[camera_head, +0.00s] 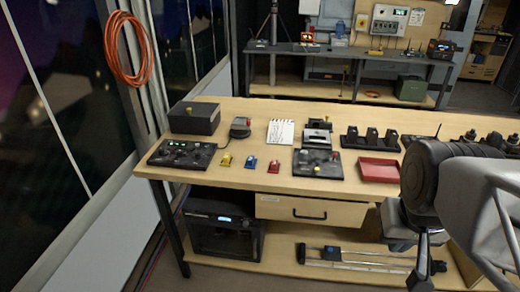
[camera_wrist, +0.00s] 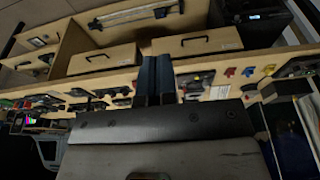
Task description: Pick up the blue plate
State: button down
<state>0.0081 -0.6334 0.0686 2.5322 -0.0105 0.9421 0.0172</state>
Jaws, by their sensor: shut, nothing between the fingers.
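A small blue plate (camera_head: 251,162) lies flat on the wooden workbench, between a yellow plate (camera_head: 226,160) and a red plate (camera_head: 274,166). In the wrist view the blue plate (camera_wrist: 248,71) is small, right of the fingers, with the red one on its left and the yellow one on its right. My gripper (camera_head: 421,272) is at the lower right of the head view, in front of the bench and well apart from the plates. Its two dark fingers (camera_wrist: 158,80) are together and empty in the wrist view.
A control panel (camera_head: 182,154) stands left of the plates, another panel (camera_head: 317,164) and a red tray (camera_head: 379,170) to the right. A notepad (camera_head: 281,131) lies behind. Bare bench top surrounds the plates. A drawer (camera_head: 311,210) is below the bench's front edge.

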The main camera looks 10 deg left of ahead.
dwell(0.3)
jog(key=c, duration=0.9)
grip_release()
jog(key=w+a+f+t+y, duration=0.1)
jog(key=w+a+t, duration=0.1)
jog(key=w+a, duration=0.55)
jog(key=w+a+f+n+t+y, duration=0.15)
jog(key=w+a, duration=0.35)
jog(key=w, duration=0.6)
jog(key=w+a+f+t+y, duration=0.1)
jog(key=w+a+f+t, duration=0.1)
jog(key=w+a, duration=0.55)
jog(key=w+a+f+t+h, duration=0.1)
jog(key=w+a+f, duration=0.3)
jog(key=w+a+f+m+t+h, duration=0.1)
jog(key=w+a+f+t, duration=0.1)
jog(key=w+a+f, duration=0.3)
jog(key=w+a+f+t+h, duration=0.1)
jog(key=w+a+f+t, duration=0.1)
jog(key=w+a+f, duration=0.2)
jog(key=shift+w+a+f, duration=0.15)
jog(key=shift+w+a, duration=0.45)
jog(key=shift+a, duration=0.1)
jog(key=shift+w+a+f+m+t+h, duration=0.15)
jog(key=shift+a+f+m+t+h, duration=0.1)
jog(key=shift+a+f, duration=0.25)
